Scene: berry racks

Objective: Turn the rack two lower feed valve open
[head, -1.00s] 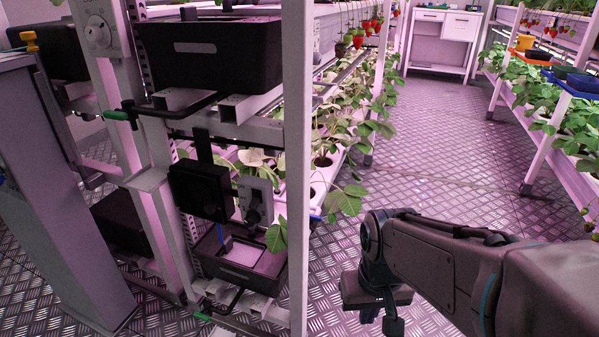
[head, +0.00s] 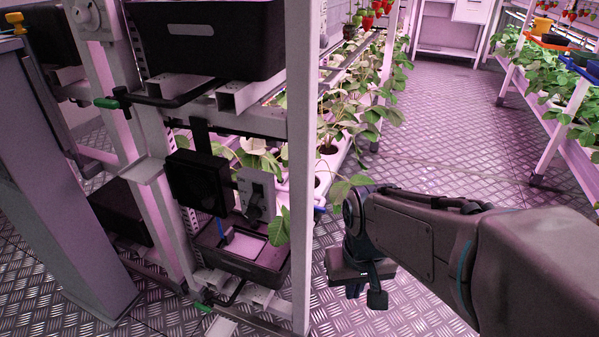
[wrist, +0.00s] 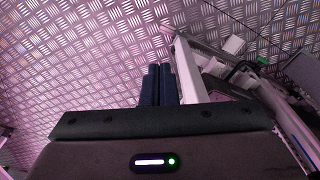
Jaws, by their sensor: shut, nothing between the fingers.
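A lower valve with a green handle (head: 203,308) sits on a black pipe near the floor at the foot of the near rack (head: 301,200). A green handle also shows at the upper right in the wrist view (wrist: 262,60). Another green-handled valve (head: 107,103) is on the upper pipe of the same rack. I cannot read a rack number. My gripper (head: 366,292) points down over the floor, right of the rack post and apart from both valves. In the wrist view its two fingers (wrist: 158,85) are together and empty.
A black crate (head: 205,48) stands on the upper shelf. A black tray (head: 245,262) and a grey box (head: 255,195) are lower down. A slanted grey panel (head: 60,200) stands at left. The aisle floor (head: 450,160) is clear; a plant rack (head: 560,128) lines its right side.

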